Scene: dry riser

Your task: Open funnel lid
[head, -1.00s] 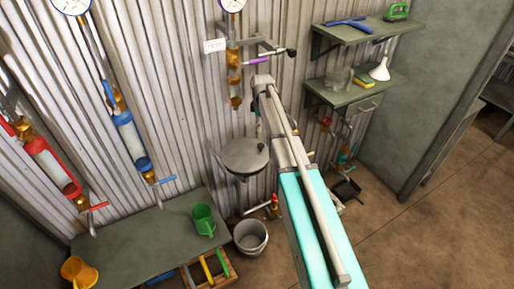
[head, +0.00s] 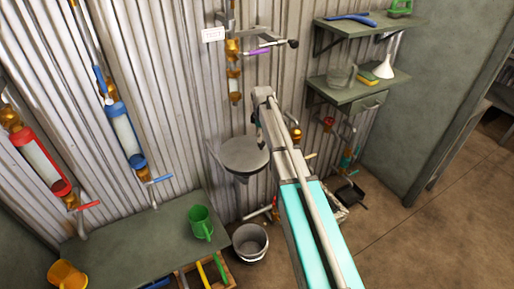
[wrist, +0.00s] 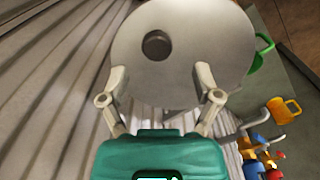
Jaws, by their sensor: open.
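The funnel lid (head: 245,152) is a grey round disc on top of the funnel by the corrugated wall, left of my arm. In the wrist view the lid (wrist: 205,35) fills the upper middle, with a dark round knob (wrist: 157,45) on its face. My gripper (wrist: 160,76) is open and empty, its two fingers spread at the lid's near edge in the picture, below the knob. Whether they touch the lid I cannot tell. In the head view my arm hides most of the gripper, and the knob does not show.
A green bench (head: 140,240) with a green mug (head: 200,222) and an orange mug (head: 66,274) stands at lower left. A grey bucket (head: 250,242) is on the floor below the funnel. Shelves (head: 350,92) hang on the right. Pipes with valves line the wall.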

